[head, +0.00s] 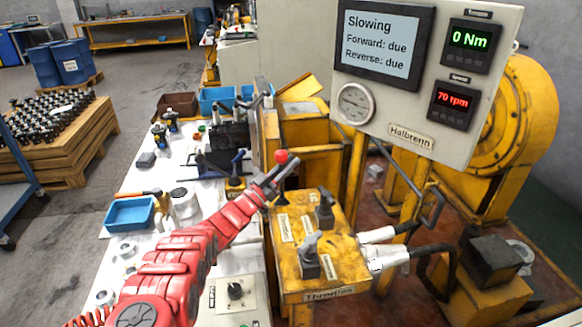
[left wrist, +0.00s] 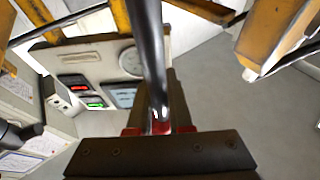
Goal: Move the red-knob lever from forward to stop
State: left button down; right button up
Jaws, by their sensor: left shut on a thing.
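My left gripper (head: 279,174) reaches over the yellow control box (head: 345,272) and is shut on the red-knob lever. The red knob (head: 281,156) shows just at the fingertips in the head view. In the left wrist view the dark lever rod (left wrist: 150,50) runs down to the red knob (left wrist: 160,127), between the fingers. My gripper hides part of the rod in the head view. The screen (head: 381,42) reads "Slowing", "Forward: due", "Reverse: due". The displays read 0 Nm (head: 469,40) and 70 rpm (head: 452,99). My right gripper is not in view.
Two grey levers (head: 310,246) (head: 324,208) stand on the box close to my gripper. White-ended cables (head: 388,258) leave its right side. The white bench (head: 150,215) at left holds blue bins (head: 129,213) and small parts. The Halbrenn panel stands above right.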

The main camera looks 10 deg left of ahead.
pick_arm(q)
jog(key=c, duration=0.8)
grip_release()
jog(key=shift+c, duration=0.2)
jog(key=s+a+f+p, duration=0.1)
jog(key=s+a+p, duration=0.8)
jog(key=s+p, duration=0.2)
jog(key=shift+s+p, duration=0.35)
jog(key=shift+p, duration=0.25)
jog(key=shift+a, duration=0.1)
